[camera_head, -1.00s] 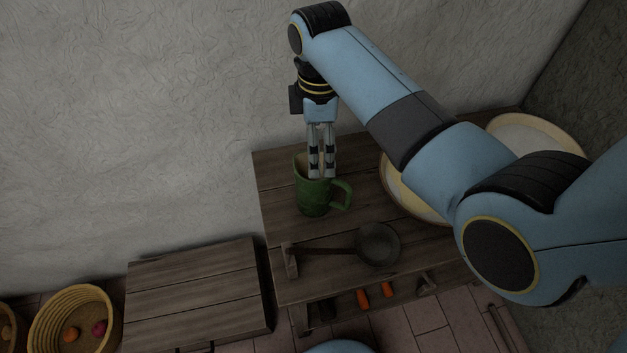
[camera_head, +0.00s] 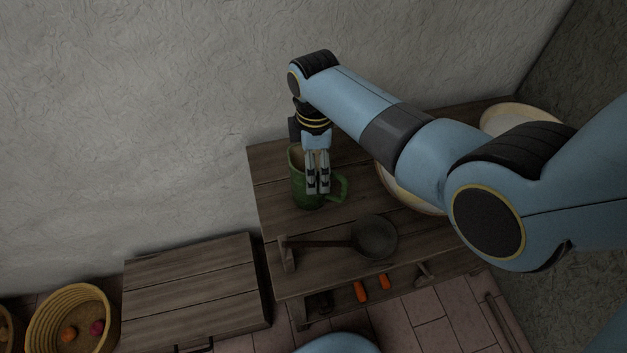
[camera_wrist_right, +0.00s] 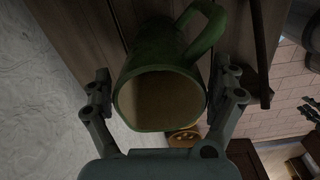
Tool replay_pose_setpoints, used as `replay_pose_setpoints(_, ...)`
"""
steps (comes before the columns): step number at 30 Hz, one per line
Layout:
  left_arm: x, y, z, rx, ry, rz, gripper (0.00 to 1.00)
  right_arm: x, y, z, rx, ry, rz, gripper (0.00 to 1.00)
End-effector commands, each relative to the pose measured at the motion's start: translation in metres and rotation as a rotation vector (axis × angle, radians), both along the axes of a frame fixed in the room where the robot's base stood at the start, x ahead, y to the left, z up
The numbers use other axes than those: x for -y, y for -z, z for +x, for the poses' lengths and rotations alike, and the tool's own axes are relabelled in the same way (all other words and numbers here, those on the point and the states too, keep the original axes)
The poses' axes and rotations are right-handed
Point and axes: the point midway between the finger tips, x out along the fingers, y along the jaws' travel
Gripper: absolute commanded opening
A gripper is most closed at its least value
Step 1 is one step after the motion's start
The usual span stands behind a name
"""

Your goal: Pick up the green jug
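The green jug (camera_head: 300,188) stands upright on the wooden table (camera_head: 265,185) near the wall, its handle towards the right in the head view. My right gripper (camera_head: 317,190) points down at it, with finger parts in front of the jug's side. In the right wrist view the jug (camera_wrist_right: 160,55) shows its open rim between the two spread fingers of the gripper (camera_wrist_right: 165,85). Small gaps seem to show beside the rim; contact lower down cannot be told. My left gripper is not in view.
A dark long-handled pan (camera_head: 374,238) lies in front of the jug. Large pale bowls (camera_head: 520,115) stand to the right, partly behind my arm. Orange items (camera_head: 361,291) lie on a shelf below. A wooden chest (camera_head: 190,290) and a wicker basket (camera_head: 72,300) are left.

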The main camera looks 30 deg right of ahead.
Motion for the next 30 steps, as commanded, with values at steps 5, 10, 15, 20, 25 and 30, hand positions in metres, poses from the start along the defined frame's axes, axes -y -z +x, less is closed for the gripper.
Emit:
replay_pose_setpoints(5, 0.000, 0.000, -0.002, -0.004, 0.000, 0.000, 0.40, 0.000, 0.000, 0.000, 0.000, 0.000, 0.000, 0.66)
replay_pose_setpoints(10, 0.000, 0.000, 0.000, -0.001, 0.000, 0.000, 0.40, 0.000, 0.000, 0.000, 0.000, 0.000, 0.000, 0.44)
replay_pose_setpoints(15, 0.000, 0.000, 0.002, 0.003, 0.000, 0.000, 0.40, 0.000, 0.000, 0.000, -0.001, 0.000, 0.000, 0.22)
replay_pose_setpoints(20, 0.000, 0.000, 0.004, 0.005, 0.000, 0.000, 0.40, 0.000, -0.001, 0.001, 0.001, 0.000, 0.001, 0.22)
replay_pose_setpoints(25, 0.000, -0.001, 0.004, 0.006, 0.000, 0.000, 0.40, 0.000, -0.003, 0.001, 0.002, 0.000, 0.001, 0.22)
replay_pose_setpoints(30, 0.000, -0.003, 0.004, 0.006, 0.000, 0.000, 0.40, -0.001, -0.020, 0.001, 0.003, 0.000, 0.001, 0.22)
